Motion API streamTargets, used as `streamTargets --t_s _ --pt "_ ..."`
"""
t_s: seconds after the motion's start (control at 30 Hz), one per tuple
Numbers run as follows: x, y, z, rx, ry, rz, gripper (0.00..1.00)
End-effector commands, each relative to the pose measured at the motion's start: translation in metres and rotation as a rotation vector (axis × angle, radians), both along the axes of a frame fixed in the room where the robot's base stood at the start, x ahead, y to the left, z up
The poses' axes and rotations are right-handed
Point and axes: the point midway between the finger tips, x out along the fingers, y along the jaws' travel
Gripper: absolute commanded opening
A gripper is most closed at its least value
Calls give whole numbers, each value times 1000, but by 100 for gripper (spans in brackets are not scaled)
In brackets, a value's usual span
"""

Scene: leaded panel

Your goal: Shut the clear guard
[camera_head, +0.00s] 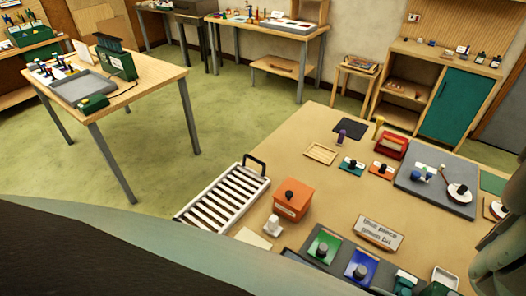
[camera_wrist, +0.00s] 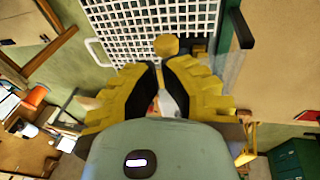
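My gripper (camera_wrist: 163,66) shows in the wrist view with yellow, ridged fingers brought close together. A yellow round knob (camera_wrist: 166,45) on a thin stem shows at the fingertips; I cannot tell whether the fingers touch it. Just beyond is a white grid (camera_wrist: 150,18) with a white loop handle (camera_wrist: 97,52) on its left. I cannot clearly make out the clear guard in either view. A pale see-through strip with a dark green edge stands right of the grid, and I cannot tell if it is the guard.
In the head view, the workbench (camera_head: 330,200) holds a white slatted rack (camera_head: 225,195), an orange box (camera_head: 292,198), a green block (camera_head: 323,246), a blue block (camera_head: 361,268) and a grey panel (camera_head: 425,195). A second table (camera_head: 150,75) stands left, with green floor between.

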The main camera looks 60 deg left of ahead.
Motion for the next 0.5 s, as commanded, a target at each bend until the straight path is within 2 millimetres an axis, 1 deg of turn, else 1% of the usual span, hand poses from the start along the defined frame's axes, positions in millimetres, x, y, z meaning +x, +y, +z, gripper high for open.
streamTargets --t_s 0.3,0.5 --pt "-2 0 -11 0 2 5 0" --pt "-2 0 -14 1 1 6 0"
